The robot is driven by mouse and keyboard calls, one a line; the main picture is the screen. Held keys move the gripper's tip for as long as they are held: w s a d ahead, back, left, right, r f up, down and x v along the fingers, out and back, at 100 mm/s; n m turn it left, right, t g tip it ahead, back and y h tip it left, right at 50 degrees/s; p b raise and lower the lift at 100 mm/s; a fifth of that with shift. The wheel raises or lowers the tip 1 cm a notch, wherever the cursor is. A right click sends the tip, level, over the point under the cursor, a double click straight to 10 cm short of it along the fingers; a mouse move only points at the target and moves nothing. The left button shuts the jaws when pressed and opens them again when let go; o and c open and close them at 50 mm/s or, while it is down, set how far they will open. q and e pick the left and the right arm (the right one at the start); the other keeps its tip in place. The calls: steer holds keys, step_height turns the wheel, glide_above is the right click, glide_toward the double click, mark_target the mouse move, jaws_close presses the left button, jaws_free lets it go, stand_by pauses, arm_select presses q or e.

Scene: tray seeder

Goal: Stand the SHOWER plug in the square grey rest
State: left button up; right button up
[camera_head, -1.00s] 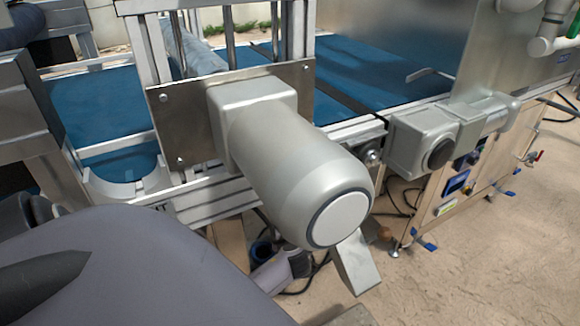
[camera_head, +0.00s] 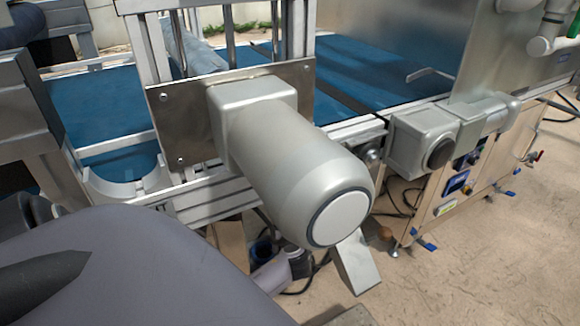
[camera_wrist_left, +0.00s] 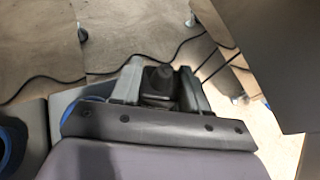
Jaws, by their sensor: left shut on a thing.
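In the left wrist view, my left gripper (camera_wrist_left: 158,88) has its two grey fingers closed on a small black blocky thing, the plug (camera_wrist_left: 159,80). Its label cannot be read, and the fingers cover its sides. The cable run behind the gripper is not clearly joined to it. In the head view, the gripper and plug cannot be made out clearly, as the large motor hides much of that area. I cannot make out the square grey rest in either view. My right gripper is not in view.
A large grey motor (camera_head: 290,170) juts out from the machine frame in the middle of the head view. A blue conveyor belt (camera_head: 110,100) lies behind it. A smaller grey housing (camera_head: 420,140) sits to the right. Sandy floor (camera_head: 480,250) is clear at lower right.

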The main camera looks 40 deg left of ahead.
arm_select(q)
steer(key=shift+f, duration=0.2)
steer(key=o, duration=1.2)
steer(key=shift+o, duration=0.2)
